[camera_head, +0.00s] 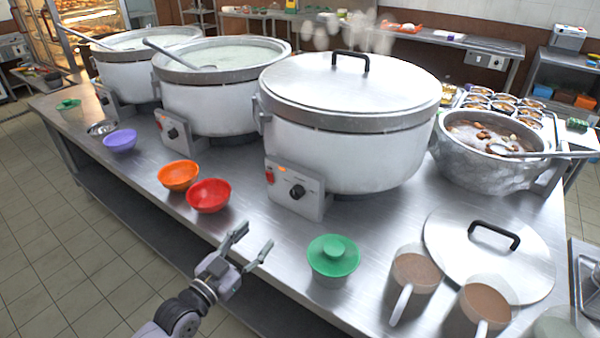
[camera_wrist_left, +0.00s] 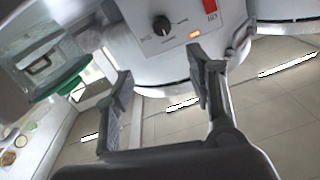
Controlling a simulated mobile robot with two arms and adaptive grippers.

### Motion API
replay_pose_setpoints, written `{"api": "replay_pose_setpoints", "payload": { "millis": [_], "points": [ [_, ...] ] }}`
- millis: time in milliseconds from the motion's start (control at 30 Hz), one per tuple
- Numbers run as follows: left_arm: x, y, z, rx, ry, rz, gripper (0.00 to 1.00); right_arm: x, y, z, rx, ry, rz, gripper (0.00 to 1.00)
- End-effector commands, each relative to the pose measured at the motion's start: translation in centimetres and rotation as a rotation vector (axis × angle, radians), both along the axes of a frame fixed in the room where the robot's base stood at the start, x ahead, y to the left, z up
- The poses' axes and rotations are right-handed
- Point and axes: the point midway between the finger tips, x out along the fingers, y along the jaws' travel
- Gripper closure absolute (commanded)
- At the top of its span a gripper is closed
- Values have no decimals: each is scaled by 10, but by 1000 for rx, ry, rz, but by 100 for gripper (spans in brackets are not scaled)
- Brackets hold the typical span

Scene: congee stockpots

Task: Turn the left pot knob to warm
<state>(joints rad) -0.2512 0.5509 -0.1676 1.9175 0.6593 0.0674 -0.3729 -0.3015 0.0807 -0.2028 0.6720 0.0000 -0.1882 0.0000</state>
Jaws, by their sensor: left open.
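Three large white pots stand in a row on a steel counter. The far left pot (camera_head: 150,72) and middle pot (camera_head: 220,105) are uncovered, with ladles in them; the nearest pot (camera_head: 350,150) is lidded. Each has a front control box: the far left box is small in view, the middle pot's knob (camera_head: 173,133) is black, and the nearest pot's knob (camera_head: 297,191) is black beside a red switch and a lit orange lamp. My left gripper (camera_head: 252,246) is open and empty, before the counter's front edge, apart from the knobs. The left wrist view shows a knob (camera_wrist_left: 161,25) beyond the fingers.
An orange bowl (camera_head: 178,176) and red bowl (camera_head: 208,195) sit near the front edge. A green-lidded container (camera_head: 333,258), two brown-filled cups and a loose lid (camera_head: 505,270) occupy the right front. A stew pot (camera_head: 480,170) stands at right.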

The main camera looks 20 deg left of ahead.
Motion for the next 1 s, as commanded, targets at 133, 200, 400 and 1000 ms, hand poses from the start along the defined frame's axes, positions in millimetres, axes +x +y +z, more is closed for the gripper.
{"api": "replay_pose_setpoints", "payload": {
  "millis": [133, 200, 400, 1000],
  "points": [
    [3, 7, 3, 17, 31, 3, 49, -30, -7, 6, -17, 76, -4, 60],
    [6, 6, 1, 18, 35, 4, 49, -33, -8, 5, -19, 85, -4, 60],
    [31, -2, 3, 17, 31, 4, 49, -32, -8, 7, -19, 83, -4, 60],
    [142, -37, 2, 18, 30, 3, 49, -32, -7, 9, -18, 80, -4, 60]
  ]
}}
